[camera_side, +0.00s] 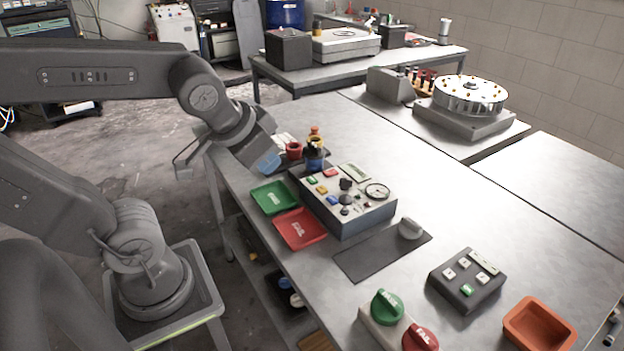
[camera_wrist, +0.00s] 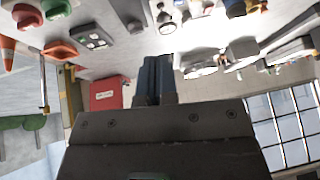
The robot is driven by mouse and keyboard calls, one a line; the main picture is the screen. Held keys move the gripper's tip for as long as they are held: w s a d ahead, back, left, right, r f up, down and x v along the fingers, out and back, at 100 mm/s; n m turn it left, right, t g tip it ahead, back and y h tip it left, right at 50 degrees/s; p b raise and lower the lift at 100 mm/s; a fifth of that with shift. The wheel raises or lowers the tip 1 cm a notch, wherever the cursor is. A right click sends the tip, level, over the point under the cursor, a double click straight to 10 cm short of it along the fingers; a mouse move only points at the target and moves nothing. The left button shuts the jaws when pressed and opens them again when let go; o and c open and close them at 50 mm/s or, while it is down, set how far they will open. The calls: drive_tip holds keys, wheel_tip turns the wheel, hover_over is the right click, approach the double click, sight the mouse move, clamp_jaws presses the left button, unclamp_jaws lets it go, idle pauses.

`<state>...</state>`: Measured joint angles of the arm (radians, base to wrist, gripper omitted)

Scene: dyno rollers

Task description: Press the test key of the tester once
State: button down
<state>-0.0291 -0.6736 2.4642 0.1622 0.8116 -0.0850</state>
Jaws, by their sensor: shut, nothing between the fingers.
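The tester appears to be the grey box (camera_side: 345,205) with a round dial, a small display and several coloured keys, on the bench in the side view. Which key is the test key is too small to read. My gripper (camera_side: 268,162) is beyond and to the left of the tester, apart from its keys. In the wrist view, my gripper's blue-grey fingers (camera_wrist: 153,78) are together with nothing between them. The tester is not clearly made out in the wrist view.
A green tray (camera_side: 266,198) and red tray (camera_side: 291,230) lie left of the tester. Small containers (camera_side: 315,155) stand near my gripper. A dark keypad (camera_side: 467,280), green knob (camera_side: 387,306), red knob (camera_side: 421,339) and orange tray (camera_side: 540,326) are nearer the camera. Bench right of the tester is mostly clear.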

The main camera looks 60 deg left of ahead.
drive_tip(key=w+a+t+y, duration=0.2)
drive_tip(key=w+a+y, duration=0.2)
drive_tip(key=w+a, duration=0.5)
drive_tip(key=m+t+h, duration=0.1)
drive_tip(key=m+h, duration=0.4)
drive_tip(key=m, duration=0.3)
hover_over(312, 180)
wheel_tip(312, 180, down, 10)
drive_tip(key=shift+d+f, duration=0.1)
drive_tip(key=shift+f, duration=4.35)
drive_tip(key=shift+f, duration=0.45)
